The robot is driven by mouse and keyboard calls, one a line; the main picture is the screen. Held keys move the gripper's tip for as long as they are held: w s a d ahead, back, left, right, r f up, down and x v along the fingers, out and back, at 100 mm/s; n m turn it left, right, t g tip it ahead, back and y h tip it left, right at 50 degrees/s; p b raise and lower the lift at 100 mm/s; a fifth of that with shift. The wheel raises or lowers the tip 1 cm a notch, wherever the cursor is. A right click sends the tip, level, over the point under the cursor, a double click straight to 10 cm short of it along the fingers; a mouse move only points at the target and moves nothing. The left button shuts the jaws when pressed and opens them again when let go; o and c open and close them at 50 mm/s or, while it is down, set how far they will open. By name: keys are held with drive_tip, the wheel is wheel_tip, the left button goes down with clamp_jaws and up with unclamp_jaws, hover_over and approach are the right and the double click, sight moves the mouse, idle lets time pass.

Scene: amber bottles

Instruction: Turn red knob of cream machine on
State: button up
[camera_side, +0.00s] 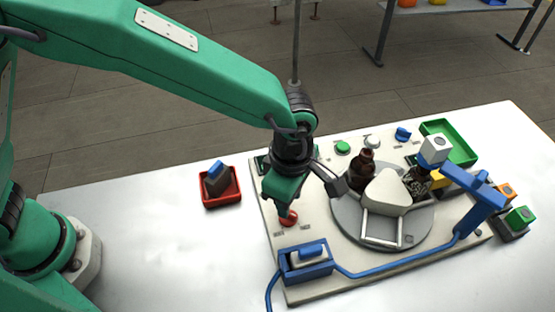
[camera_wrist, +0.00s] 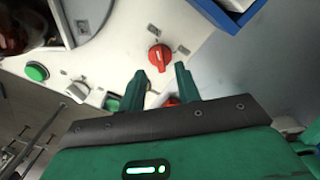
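The red knob (camera_side: 288,218) sits on the near left part of the cream machine's panel (camera_side: 325,235). In the wrist view the knob (camera_wrist: 160,57) shows a pointer bar on its face, with small grey labels around it. My gripper (camera_side: 284,208) points down right over the knob in the side view, and its fingers partly hide it. In the wrist view my gripper's two green fingers (camera_wrist: 162,72) are spread apart. The knob lies just beyond their tips, roughly centred in the gap; I see no clear contact.
A green button (camera_side: 342,147), a white knob (camera_side: 372,141) and a blue knob (camera_side: 403,134) line the far edge. A brown bottle (camera_side: 364,170) stands on the grey turntable (camera_side: 350,225). A blue box (camera_side: 306,266) is in front; a red tray (camera_side: 221,200) lies left.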

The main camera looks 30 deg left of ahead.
drive_tip(key=shift+r, duration=2.1)
drive_tip(key=shift+a, duration=0.1)
drive_tip(key=shift+w+a+r, duration=0.15)
drive_tip(key=shift+a+r, duration=0.05)
drive_tip(key=shift+r, duration=0.05)
drive_tip(key=w+a+r+m+t+h, duration=0.1)
drive_tip(key=a+r+m, duration=0.35)
drive_tip(key=a, duration=0.45)
drive_tip(key=a+r+m+t, duration=0.1)
drive_tip(key=a+r+m, duration=0.2)
drive_tip(key=a+r, duration=0.45)
drive_tip(key=s+a+m+t, duration=0.1)
drive_tip(key=s+a+m, duration=0.4)
drive_tip(key=a, duration=0.4)
drive_tip(key=s+a+m+t+y, duration=0.1)
drive_tip(key=s+a+m+t, duration=0.1)
drive_tip(key=s+a+m, duration=0.3)
drive_tip(key=a, duration=0.4)
drive_tip(key=shift+s+m+t, duration=0.25)
drive_tip(key=shift+m+t, duration=0.05)
drive_tip(key=shift+m, duration=0.05)
